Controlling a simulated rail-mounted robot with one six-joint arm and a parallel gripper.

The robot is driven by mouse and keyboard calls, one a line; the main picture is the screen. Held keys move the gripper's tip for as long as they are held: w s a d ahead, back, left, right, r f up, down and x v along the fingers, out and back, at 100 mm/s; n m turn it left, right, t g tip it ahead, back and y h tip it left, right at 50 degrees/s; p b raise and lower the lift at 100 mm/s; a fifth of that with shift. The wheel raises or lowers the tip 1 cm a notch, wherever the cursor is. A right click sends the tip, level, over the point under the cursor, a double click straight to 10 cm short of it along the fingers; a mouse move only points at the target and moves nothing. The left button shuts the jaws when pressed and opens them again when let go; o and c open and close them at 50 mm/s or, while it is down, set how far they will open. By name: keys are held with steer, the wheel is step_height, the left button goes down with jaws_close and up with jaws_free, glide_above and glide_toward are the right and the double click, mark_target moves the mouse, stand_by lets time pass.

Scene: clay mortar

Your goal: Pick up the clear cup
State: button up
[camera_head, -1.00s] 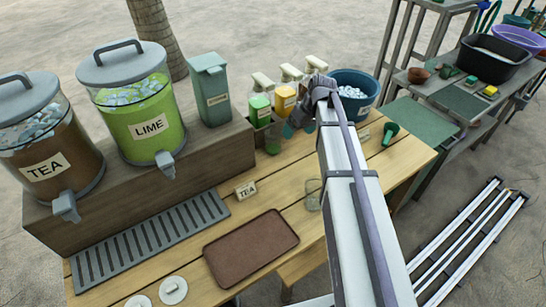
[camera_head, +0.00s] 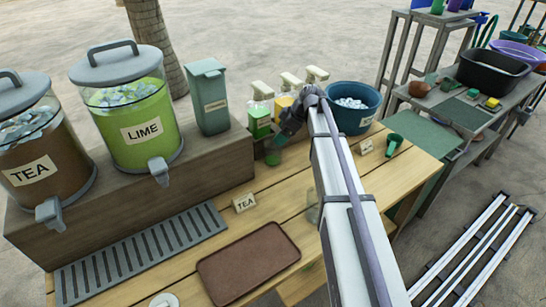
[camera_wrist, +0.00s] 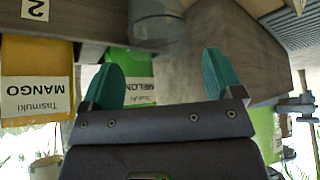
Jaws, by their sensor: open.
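A clear cup (camera_wrist: 158,27) shows at the top of the wrist view, just beyond my fingertips and roughly between them in line.
Green (camera_wrist: 140,75) and yellow (camera_wrist: 38,80) labelled bottles stand close to my fingers. A blue ice bucket (camera_head: 352,112) stands behind my arm. The drink dispensers (camera_head: 135,125), drip tray (camera_head: 140,250) and brown tray (camera_head: 248,262) lie to the left.

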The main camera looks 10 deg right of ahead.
steer(key=b+x, duration=0.3)
steer(key=x, duration=0.1)
steer(key=shift+w+a+f, duration=0.15)
steer(key=shift+w+a, duration=0.1)
steer(key=shift+a, duration=0.05)
steer(key=c, duration=1)
step_height(320, 180, up, 8)
steer(key=p, duration=0.8)
steer(key=s+d, duration=0.2)
steer(key=s, duration=0.4)
steer(key=s+d+r+p, duration=0.1)
steer(key=s+d, duration=0.1)
steer(key=s, duration=0.4)
steer(key=s+d, duration=0.2)
steer(key=s, duration=0.4)
steer(key=shift+s+d+r+p, duration=0.35)
steer(key=shift+s+d, duration=0.05)
